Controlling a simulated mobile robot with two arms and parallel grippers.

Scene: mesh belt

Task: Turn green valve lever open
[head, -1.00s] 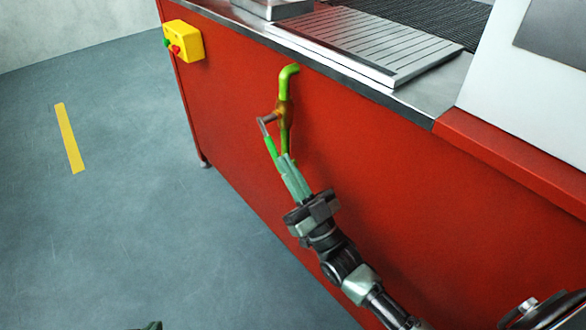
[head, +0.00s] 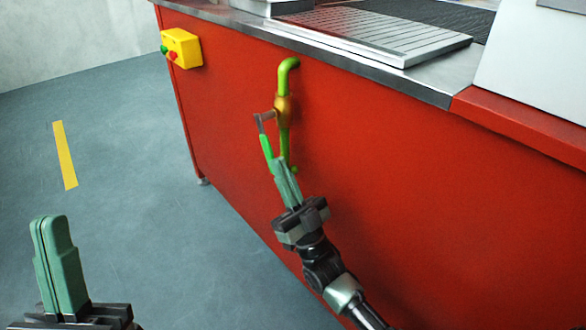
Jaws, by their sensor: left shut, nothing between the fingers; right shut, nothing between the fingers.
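A green pipe (head: 285,78) with a brass valve body (head: 282,108) is fixed to the red front panel. The valve's lever (head: 266,146) has a grey metal arm and a bright green grip that hangs downward, left of the pipe. My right gripper (head: 281,165) is shut with nothing held. Its fingertips are just below the end of the green grip; whether they touch it I cannot tell. My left gripper (head: 53,222) is shut and empty, upright at the lower left, far from the valve.
A yellow box with red and green buttons (head: 182,48) is on the panel's upper left. The steel counter edge (head: 340,50) runs above the valve, with a slotted steel tray (head: 400,40) on top. The floor at left is clear, with a yellow stripe (head: 65,155).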

